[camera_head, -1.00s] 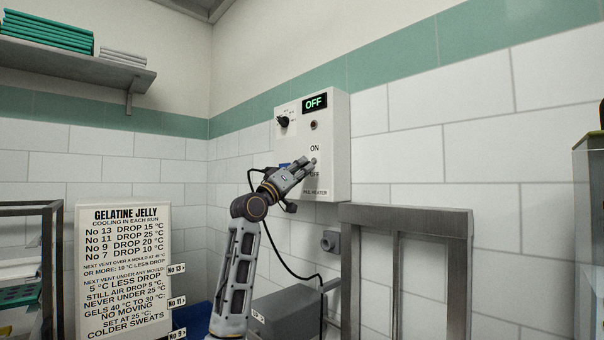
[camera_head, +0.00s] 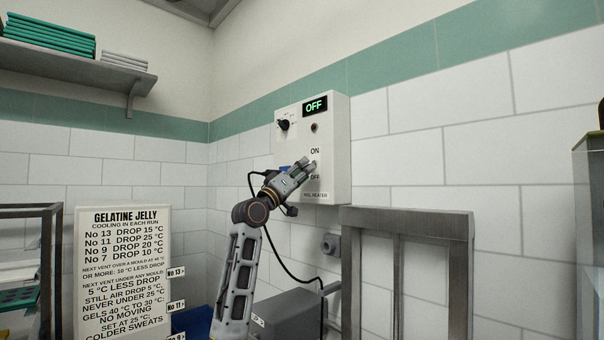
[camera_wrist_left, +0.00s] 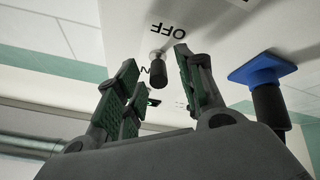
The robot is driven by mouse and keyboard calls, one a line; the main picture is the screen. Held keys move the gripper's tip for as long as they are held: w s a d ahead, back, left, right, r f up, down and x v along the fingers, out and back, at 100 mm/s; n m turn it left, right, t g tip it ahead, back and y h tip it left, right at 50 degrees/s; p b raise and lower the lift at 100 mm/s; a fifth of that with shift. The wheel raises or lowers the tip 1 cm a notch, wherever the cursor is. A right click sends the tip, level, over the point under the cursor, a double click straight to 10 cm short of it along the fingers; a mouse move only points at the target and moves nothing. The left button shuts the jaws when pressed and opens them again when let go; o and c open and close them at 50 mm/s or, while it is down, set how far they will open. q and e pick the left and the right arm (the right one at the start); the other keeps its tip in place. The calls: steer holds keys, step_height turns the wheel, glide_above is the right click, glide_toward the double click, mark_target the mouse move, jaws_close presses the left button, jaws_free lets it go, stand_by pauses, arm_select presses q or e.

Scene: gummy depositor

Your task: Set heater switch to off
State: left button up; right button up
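The white heater control box (camera_head: 335,150) hangs on the tiled wall, and its display (camera_head: 314,105) reads OFF in green. ON and OFF labels are printed on its lower front. My left gripper (camera_head: 308,166) is at this lower front, hiding most of the switch. In the left wrist view the heater switch (camera_wrist_left: 157,72) is a short toggle with a black tip, beside the upside-down OFF label. My left gripper (camera_wrist_left: 158,75) is open there, with green-padded fingers on either side of the toggle and gaps visible. I cannot tell the lever's exact tilt. My right gripper is not in view.
A black knob (camera_head: 283,124) and a small lamp (camera_head: 315,127) are on the box. A blue part (camera_wrist_left: 262,69) sticks out beside the switch. A metal frame (camera_head: 405,215) stands below right, and a dark cable hangs below the box. A sign (camera_head: 122,270) stands at left.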

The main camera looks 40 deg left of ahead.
arm_select(q)
steer(key=v, duration=1.2)
stand_by(0.8)
stand_by(0.7)
